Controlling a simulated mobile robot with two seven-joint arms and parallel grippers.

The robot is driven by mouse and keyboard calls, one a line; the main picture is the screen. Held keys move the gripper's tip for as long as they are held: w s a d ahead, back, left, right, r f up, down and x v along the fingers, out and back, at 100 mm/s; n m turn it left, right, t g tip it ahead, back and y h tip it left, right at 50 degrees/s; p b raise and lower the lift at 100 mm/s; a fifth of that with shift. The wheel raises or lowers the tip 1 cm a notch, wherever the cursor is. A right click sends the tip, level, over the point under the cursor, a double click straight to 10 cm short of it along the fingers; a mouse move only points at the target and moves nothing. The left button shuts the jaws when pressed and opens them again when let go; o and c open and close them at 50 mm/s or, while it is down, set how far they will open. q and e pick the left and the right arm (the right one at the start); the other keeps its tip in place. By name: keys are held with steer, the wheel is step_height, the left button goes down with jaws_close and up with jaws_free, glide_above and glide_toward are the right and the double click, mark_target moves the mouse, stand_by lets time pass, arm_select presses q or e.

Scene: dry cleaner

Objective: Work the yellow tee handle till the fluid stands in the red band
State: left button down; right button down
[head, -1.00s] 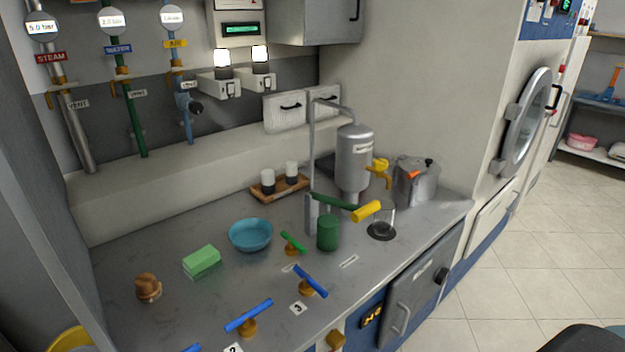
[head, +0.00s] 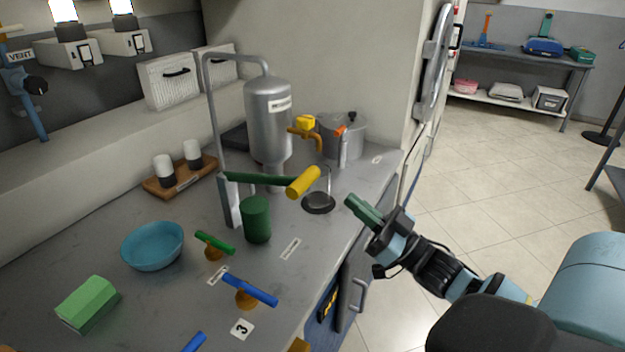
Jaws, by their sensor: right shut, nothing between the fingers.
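The yellow tee handle (head: 303,181) sits at the right end of a green lever (head: 255,178) above the counter. The lever reaches left to a grey upright beside a green cylinder (head: 256,219). A silver tank (head: 269,115) with a label stands behind it. I cannot make out a fluid level or a red band. My right gripper (head: 355,206) is shut and empty, off the counter's front edge, right of the handle and apart from it. My left gripper is not in view.
A lidded metal pot (head: 342,137) and a yellow tap (head: 305,125) are at the back. A blue bowl (head: 153,246), a green block (head: 87,303), a green-handled valve (head: 214,243) and a blue-handled valve (head: 249,290) are on the counter at left. Tiled floor is open at right.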

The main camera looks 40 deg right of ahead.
steer(key=shift+d+r+n+y, duration=0.15)
steer(key=shift+r+y, duration=0.1)
steer(key=shift+r, duration=0.3)
steer(key=shift+d+r+n+y, duration=0.15)
steer(key=shift+r+y, duration=0.1)
steer(key=shift+r, duration=0.3)
steer(key=shift+a, duration=0.1)
steer(key=r+p+x, duration=0.1)
steer(key=p+x, duration=0.1)
steer(key=x, duration=0.8)
steer(key=shift+w+a+f+b, duration=0.1)
steer(key=shift+w+f+b, duration=0.1)
steer(key=shift+f, duration=1)
steer(key=shift+w+f+b, duration=0.1)
steer(key=shift+w+f, duration=0.1)
steer(key=shift+f, duration=0.95)
